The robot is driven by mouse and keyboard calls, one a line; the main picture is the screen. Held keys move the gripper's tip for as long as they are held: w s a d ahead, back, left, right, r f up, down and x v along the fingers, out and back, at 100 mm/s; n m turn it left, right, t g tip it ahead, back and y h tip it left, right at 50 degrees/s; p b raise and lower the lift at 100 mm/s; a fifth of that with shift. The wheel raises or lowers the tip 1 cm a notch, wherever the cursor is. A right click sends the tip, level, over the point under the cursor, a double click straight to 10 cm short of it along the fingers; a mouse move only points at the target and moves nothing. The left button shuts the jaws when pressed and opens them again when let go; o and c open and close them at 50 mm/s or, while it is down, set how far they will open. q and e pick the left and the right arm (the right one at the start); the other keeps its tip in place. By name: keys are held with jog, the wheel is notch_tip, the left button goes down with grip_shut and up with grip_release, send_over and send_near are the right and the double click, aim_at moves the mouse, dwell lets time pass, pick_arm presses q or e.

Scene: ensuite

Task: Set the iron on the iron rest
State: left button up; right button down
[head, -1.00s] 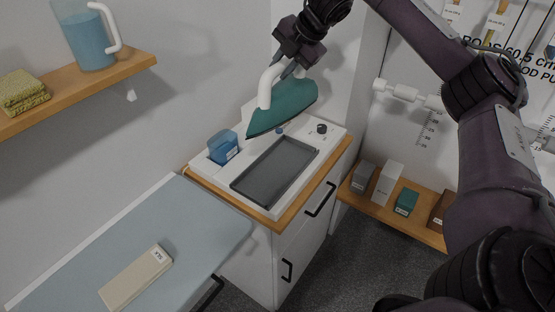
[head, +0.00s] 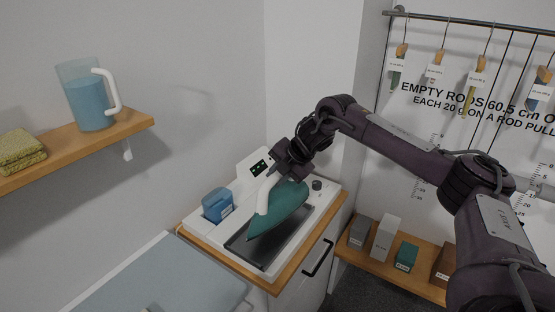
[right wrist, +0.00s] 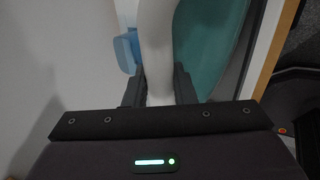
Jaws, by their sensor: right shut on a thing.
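The teal iron (head: 283,208) with a white handle is over the dark rectangular iron rest (head: 247,252) on the white station. Its sole is low over the rest's tray; I cannot tell whether it touches. My right gripper (head: 278,178) is shut on the iron's handle. In the right wrist view the white handle (right wrist: 157,50) stands between my right gripper's fingers (right wrist: 159,88), with the teal body (right wrist: 203,45) beyond it. The iron hides much of the rest. My left gripper is not in view.
A blue container (head: 217,204) sits left of the rest on the station, and a knob (head: 317,185) is at the right back. An ironing board (head: 165,285) is at front left. A shelf (head: 95,145) holds a jug (head: 88,100) and a folded cloth (head: 20,150). Boxes (head: 384,238) stand on a low shelf.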

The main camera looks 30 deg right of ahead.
aim_at(273, 193)
jog(key=shift+f+p, duration=0.5)
jog(key=shift+f, duration=1.5)
jog(key=shift+w+f, duration=0.15)
jog(key=shift+f, duration=0.15)
jog(key=c, duration=1.2)
grip_release()
jog(key=shift+s+f, duration=0.1)
jog(key=shift+s, duration=0.1)
